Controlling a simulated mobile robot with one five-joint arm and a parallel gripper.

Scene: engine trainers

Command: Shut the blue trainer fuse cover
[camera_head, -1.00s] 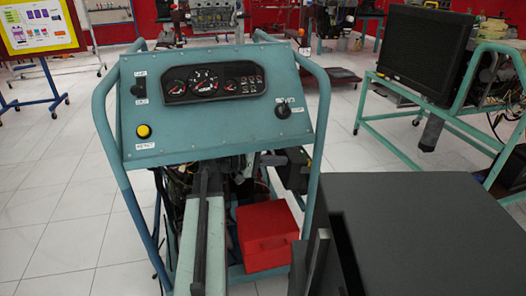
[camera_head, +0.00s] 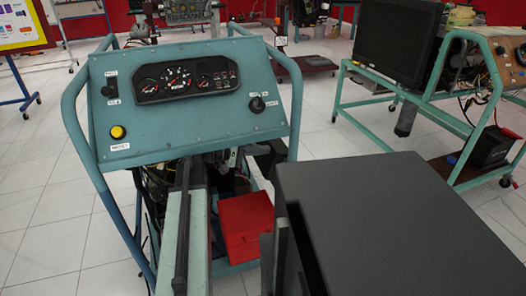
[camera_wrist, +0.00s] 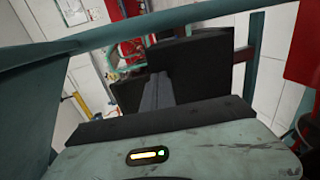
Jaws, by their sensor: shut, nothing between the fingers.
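The blue trainer (camera_head: 190,75) stands ahead in the head view, with gauges and a yellow button on its sloped panel. It also shows as blue frame tubing in the wrist view (camera_wrist: 200,15). In the wrist view my gripper (camera_wrist: 158,80) is shut and empty. Its tips point at a dark, flat, box-like part (camera_wrist: 200,52), and they overlap its lower edge in the picture. I cannot tell whether they touch it, or whether it is the fuse cover. In the head view, the gripper's tips are hidden under the trainer's panel.
A red box (camera_head: 245,228) sits low in the trainer's frame. Frame tubes close in around the gripper in the wrist view. Another trainer with a black radiator-like panel (camera_head: 393,55) stands at the right. Tiled floor (camera_head: 45,225) is open at the left.

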